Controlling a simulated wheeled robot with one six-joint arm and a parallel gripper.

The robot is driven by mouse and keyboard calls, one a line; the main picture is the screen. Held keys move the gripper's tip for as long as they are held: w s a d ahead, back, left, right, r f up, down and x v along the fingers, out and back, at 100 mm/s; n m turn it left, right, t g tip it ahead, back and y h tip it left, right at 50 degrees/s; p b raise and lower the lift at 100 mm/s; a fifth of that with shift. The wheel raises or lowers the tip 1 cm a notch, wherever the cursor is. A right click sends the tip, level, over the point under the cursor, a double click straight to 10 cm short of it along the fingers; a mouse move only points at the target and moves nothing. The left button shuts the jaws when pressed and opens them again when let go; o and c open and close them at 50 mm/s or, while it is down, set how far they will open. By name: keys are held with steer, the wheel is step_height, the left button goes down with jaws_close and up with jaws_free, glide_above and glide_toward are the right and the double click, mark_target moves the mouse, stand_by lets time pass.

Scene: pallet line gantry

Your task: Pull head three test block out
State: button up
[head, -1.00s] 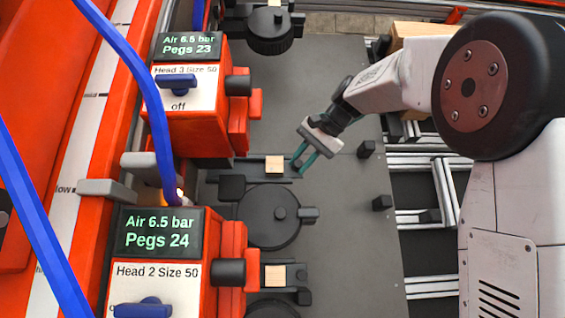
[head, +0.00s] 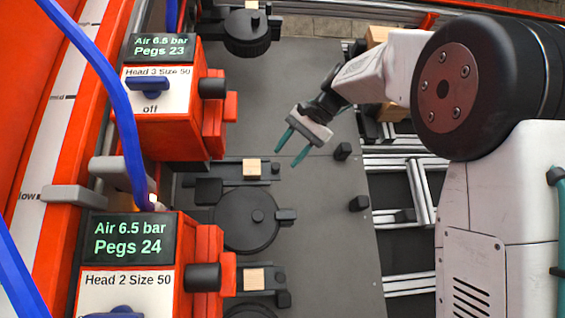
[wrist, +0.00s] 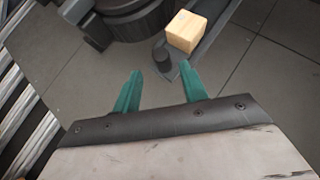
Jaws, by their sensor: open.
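A pale wooden block (head: 253,168) sits on a black slide (head: 228,169) below the orange Head 3 unit (head: 160,105), in the head view. The same block shows at the top of the wrist view (wrist: 186,31). A small dark knob (wrist: 162,58) stands at the slide's end, near my fingertips in that view. My gripper (head: 287,158) is open and empty, with its teal fingers to the right of the block and slide in the head view. The fingers also show apart in the wrist view (wrist: 160,75). I cannot tell their height above the slide.
A round black part (head: 240,220) lies just below the slide. Another wooden block (head: 254,279) sits beside the Head 2 unit (head: 135,250). Black posts (head: 342,151) stand at the grey plate's right edge. The plate (head: 310,220) is clear on the right. A blue hose crosses the left.

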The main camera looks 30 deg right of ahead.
steer(key=v, duration=0.3)
steer(key=shift+s+d+r, duration=0.15)
steer(key=shift+r, duration=0.1)
steer(key=s+a+f+n+g+h, duration=0.1)
steer(key=s+a+f+n, duration=0.2)
steer(key=s+f, duration=0.6)
steer(key=s+a+f+n+g+h, duration=0.2)
steer(key=s+a+f, duration=0.3)
steer(key=s+f, duration=0.5)
steer(key=s+a+f+n+g+h, duration=0.1)
steer(key=s+a+f+n, duration=0.3)
steer(key=s+f, duration=0.5)
steer(key=s+a+h, duration=0.1)
steer(key=s, duration=0.5)
steer(key=shift+s+f+n, duration=0.3)
steer(key=shift+s+f, duration=0.05)
steer(key=shift+s, duration=0.05)
steer(key=shift+a, duration=0.1)
